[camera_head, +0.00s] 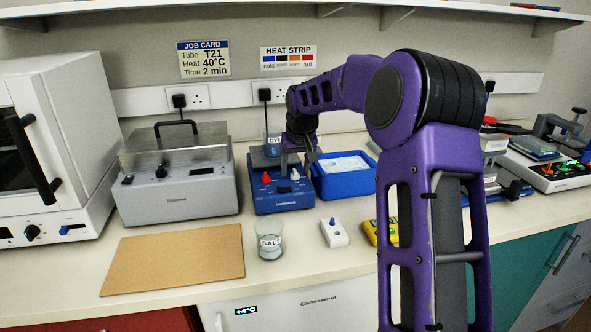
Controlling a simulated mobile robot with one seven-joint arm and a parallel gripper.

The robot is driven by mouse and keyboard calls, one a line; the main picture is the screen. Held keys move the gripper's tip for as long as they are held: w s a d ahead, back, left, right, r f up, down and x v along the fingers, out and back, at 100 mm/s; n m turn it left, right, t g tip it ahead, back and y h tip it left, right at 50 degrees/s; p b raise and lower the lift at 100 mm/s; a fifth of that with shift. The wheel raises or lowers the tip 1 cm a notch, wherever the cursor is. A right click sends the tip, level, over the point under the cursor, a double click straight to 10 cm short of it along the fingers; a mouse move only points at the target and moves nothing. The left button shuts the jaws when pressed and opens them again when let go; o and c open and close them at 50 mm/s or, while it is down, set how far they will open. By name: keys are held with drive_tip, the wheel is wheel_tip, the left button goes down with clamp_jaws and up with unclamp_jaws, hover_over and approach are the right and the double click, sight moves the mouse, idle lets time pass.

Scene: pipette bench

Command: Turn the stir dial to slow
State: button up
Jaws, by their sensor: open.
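A blue hotplate stirrer (270,201) stands mid-bench. Its front panel has a red knob (266,178) on the left and a white knob (295,174) on the right. The panel markings are too small to read, so I cannot tell which knob is the stir dial or where either points. My gripper (306,160) is open, just above and to the right of the white knob. I cannot tell if it touches anything. A beaker with a blue label (273,144) stands on the stirrer's plate, partly hidden by my gripper and wrist.
A grey water bath (178,190) stands left of the stirrer and a blue tray (347,183) stands close on its right. In front are a beaker labelled SALT (269,243), a small white switch box (334,233) and a brown board (172,260). My arm hides part of the right side.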

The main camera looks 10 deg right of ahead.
clamp_jaws()
idle(0.4)
drive_tip(key=shift+m, duration=0.3)
drive_tip(key=m, duration=0.1)
drive_tip(key=m+h, duration=0.1)
drive_tip(key=m, duration=0.2)
drive_tip(key=shift+a+h, duration=0.25)
drive_tip(key=shift+h, duration=0.15)
drive_tip(key=m+p, duration=0.1)
drive_tip(key=m, duration=0.1)
drive_tip(key=m+g+h+p, duration=0.1)
drive_tip(key=m, duration=0.2)
drive_tip(key=shift+w+r+h, duration=0.1)
drive_tip(key=shift+w+h, duration=0.05)
drive_tip(key=shift+h, duration=0.15)
drive_tip(key=m+g+p, duration=0.1)
drive_tip(key=m+p, duration=0.1)
drive_tip(key=m+g+h+p, duration=0.1)
drive_tip(key=m+p, duration=0.1)
drive_tip(key=m, duration=0.1)
drive_tip(key=shift+w+a, duration=0.1)
drive_tip(key=shift+m+g+p, duration=0.7)
drive_tip(key=shift+m+p, duration=0.45)
drive_tip(key=shift+m, duration=0.45)
drive_tip(key=shift+f, duration=0.2)
